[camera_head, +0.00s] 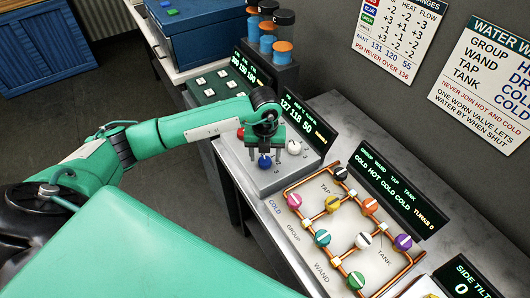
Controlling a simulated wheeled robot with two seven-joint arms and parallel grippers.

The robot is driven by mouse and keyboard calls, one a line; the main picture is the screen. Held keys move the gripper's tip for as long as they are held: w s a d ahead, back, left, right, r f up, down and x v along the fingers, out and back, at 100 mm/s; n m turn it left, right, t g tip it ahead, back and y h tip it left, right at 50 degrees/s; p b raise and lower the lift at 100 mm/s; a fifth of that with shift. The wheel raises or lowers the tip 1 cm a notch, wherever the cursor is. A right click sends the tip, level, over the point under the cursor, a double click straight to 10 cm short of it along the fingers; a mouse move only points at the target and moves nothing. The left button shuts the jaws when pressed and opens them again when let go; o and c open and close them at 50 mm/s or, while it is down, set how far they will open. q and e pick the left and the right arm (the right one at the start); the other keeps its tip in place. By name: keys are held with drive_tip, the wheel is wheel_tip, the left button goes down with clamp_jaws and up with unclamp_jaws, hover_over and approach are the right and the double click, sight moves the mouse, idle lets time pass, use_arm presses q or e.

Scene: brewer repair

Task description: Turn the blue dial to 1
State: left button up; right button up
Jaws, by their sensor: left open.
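The blue dial (264,161) sits on a light grey panel (263,183) with numbers printed near it. My left gripper (265,150) comes in from the left and points down, its open fingers just above the blue dial. I cannot tell whether the fingers touch it. A white dial (294,147) stands to the right on the same panel. A red knob (240,133) shows at the panel's upper left. Behind the panel a display (303,118) reads 127 118 50. My right gripper is not in view.
A copper pipe board (343,236) with several coloured knobs lies to the lower right. A display (391,188) stands behind it. A green button panel (219,84), orange-capped canisters (282,50) and a blue box (205,35) are toward the back. Two signs hang on the wall.

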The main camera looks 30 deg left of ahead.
use_arm(q)
drive_tip(key=shift+f, duration=0.65)
drive_tip(key=c, duration=1)
drive_tip(key=shift+f+m+b, duration=0.1)
drive_tip(key=shift+m+b, duration=0.4)
drive_tip(key=shift+b, duration=0.25)
drive_tip(key=m+b, duration=0.6)
drive_tip(key=b, duration=0.1)
drive_tip(key=shift+b, duration=0.4)
drive_tip(key=shift+r+m+b, duration=0.2)
drive_tip(key=shift+m+b, duration=0.8)
drive_tip(key=shift+b, duration=0.05)
drive_tip(key=o, duration=1)
drive_tip(key=shift+d, duration=0.1)
